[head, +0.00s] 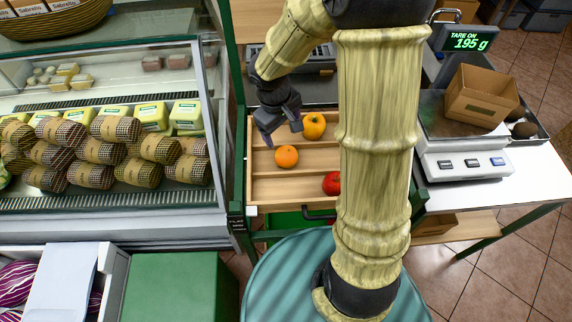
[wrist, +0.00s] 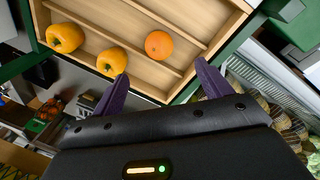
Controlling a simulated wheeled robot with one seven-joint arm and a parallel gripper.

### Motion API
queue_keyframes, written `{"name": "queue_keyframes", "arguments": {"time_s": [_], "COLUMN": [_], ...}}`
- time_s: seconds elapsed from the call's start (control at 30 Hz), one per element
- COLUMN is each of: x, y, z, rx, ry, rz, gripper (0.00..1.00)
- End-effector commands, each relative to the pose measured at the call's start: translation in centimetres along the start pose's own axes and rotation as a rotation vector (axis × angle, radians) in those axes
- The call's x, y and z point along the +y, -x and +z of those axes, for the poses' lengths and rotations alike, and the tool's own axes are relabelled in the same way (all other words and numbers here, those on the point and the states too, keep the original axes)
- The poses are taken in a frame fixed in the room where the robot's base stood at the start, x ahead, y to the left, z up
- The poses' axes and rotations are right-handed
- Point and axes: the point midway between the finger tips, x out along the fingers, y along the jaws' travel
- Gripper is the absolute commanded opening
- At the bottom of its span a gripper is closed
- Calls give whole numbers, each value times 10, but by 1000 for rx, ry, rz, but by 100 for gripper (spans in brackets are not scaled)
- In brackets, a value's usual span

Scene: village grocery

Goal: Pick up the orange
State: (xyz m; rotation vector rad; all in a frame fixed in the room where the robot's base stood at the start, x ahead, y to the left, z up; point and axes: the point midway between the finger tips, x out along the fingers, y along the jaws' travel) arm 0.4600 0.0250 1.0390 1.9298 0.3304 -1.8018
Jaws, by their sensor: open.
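The orange (head: 287,156) lies in a wooden tray (head: 262,190) with low dividers, left of my arm in the head view. In the wrist view the orange (wrist: 159,44) sits beyond my fingertips, roughly centred between them and apart from both. My gripper (head: 281,133) is over the tray, just behind and above the orange in the head view. It is open and empty; the wrist view shows its two purple fingers (wrist: 162,74) spread wide.
A yellow pepper (head: 314,126) lies near the orange; the wrist view shows two yellow peppers (wrist: 112,61) in the tray. A red fruit (head: 332,183) is partly hidden by my arm. A glass display case (head: 110,216) stands left, a scale (head: 465,160) right.

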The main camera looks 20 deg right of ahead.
Motion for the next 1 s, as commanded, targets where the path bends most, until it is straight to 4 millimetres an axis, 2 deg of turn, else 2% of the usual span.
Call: {"name": "queue_keyframes", "arguments": {"time_s": [0.03, 0.1, 0.23, 0.57, 0.67, 1.0], "x": [-1, 0, 0, 0, 0, 4], "y": [-20, -27, -29, -31, -42, -102], "z": [-11, -21, -28, -28, -27, -25], "rx": [-4, -5, -6, -7, -8, -11], "ry": [36, 74, 101, 100, 99, 95], "rz": [7, 18, 28, 27, 26, 25], "gripper": [77, 77, 77, 77, 77, 77]}}
